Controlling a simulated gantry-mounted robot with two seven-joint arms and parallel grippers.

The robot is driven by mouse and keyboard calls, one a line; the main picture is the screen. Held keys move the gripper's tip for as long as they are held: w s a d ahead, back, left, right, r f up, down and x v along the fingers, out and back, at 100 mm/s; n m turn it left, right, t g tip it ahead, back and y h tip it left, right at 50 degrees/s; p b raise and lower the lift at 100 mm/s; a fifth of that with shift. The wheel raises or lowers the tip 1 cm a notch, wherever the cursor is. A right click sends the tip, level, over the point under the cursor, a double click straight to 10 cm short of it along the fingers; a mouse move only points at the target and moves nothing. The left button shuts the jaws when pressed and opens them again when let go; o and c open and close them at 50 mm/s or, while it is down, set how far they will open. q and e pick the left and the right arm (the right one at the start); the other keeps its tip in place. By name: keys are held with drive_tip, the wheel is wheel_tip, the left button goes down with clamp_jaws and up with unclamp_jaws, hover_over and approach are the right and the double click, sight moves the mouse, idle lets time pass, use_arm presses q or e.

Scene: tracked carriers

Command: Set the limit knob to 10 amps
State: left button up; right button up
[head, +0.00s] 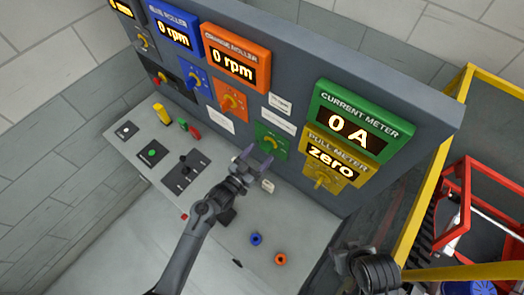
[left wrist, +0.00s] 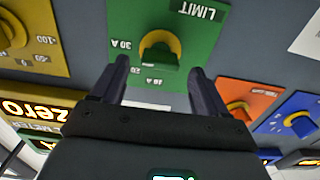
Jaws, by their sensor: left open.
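The limit knob (left wrist: 158,55) is a round yellow dial with a dark green grip, on a green plate (left wrist: 195,30) marked LIMIT. The plate appears upside down in the left wrist view, with 30 A, 20 and 10 A marks around the knob. In the head view the green limit plate (head: 264,134) is low on the panel. My left gripper (head: 257,160) is open in front of it; its fingers (left wrist: 160,75) stand either side of the knob, apart from it. The green current meter (head: 344,130) reads 0 A. What seems my right gripper (head: 362,264) is at the lower right, jaws unclear.
A yellow pull meter (head: 332,160) reads zero, with a yellow knob (head: 322,182) below. Orange (head: 231,100) and blue (head: 194,80) knobs sit to the left. A grey desk with a joystick (head: 184,168) lies below the panel. Yellow rails (head: 440,160) stand right.

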sight(266, 147)
use_arm(q)
drive_tip(key=shift+x, duration=1.15)
drive_tip(key=c, duration=1.1)
drive_tip(key=shift+o, duration=0.2)
